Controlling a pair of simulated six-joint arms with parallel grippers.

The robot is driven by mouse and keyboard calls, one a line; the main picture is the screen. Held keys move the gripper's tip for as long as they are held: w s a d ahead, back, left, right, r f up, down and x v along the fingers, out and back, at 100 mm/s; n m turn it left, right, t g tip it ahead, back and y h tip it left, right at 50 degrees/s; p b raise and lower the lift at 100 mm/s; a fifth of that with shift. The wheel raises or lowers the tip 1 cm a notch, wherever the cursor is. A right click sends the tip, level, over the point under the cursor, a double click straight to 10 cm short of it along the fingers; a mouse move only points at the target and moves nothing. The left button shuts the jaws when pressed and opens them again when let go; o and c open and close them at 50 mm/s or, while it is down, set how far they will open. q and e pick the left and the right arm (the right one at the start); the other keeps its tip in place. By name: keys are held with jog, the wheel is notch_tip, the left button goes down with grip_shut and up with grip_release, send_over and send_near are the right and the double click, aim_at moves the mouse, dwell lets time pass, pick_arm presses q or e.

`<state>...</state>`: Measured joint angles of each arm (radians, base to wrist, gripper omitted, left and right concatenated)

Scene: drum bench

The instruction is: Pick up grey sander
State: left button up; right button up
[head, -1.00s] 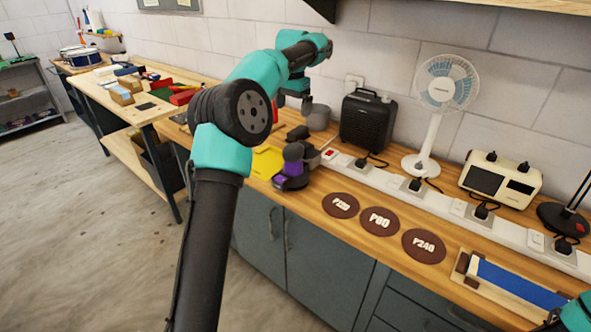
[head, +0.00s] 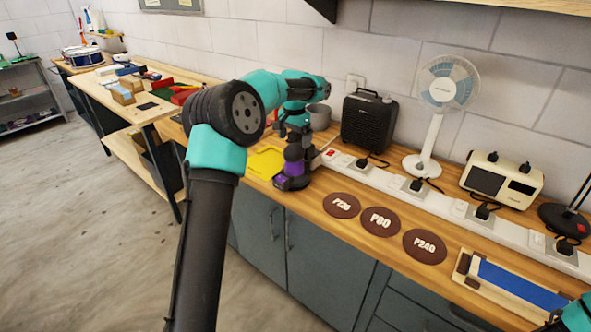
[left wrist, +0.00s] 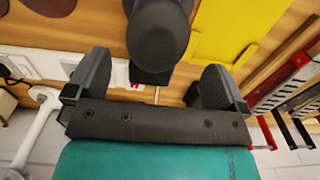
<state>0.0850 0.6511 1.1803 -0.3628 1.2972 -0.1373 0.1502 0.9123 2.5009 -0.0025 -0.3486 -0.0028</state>
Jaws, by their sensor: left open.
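The grey sander (head: 292,172), with a dark grey rounded knob and a purple band, stands on the wooden bench near its front edge. In the left wrist view its grey knob (left wrist: 159,35) is at the top centre, with a little purple beside it. My left gripper (head: 295,130) is open and points down just above the knob. In the left wrist view, the two black fingers of the left gripper (left wrist: 155,78) are spread, one on each side of the sander's line, with nothing gripped. My right gripper is not in view; only a teal piece of my right arm shows.
A yellow sheet (head: 265,162) lies left of the sander. A grey pot (head: 319,117) and black box (head: 368,122) stand behind. A white power strip (head: 400,183) runs along the bench. Brown sanding discs (head: 380,221) lie to the right, with a white fan (head: 432,130) behind.

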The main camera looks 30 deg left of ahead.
aim_at(296, 145)
pick_arm(q)
jog(key=shift+d+f, duration=0.2)
jog(key=shift+f, duration=2.35)
jog(key=c, duration=1.1)
jog(key=shift+r, duration=0.1)
jog(key=shift+w+r, duration=0.1)
jog(key=shift+r, duration=0.1)
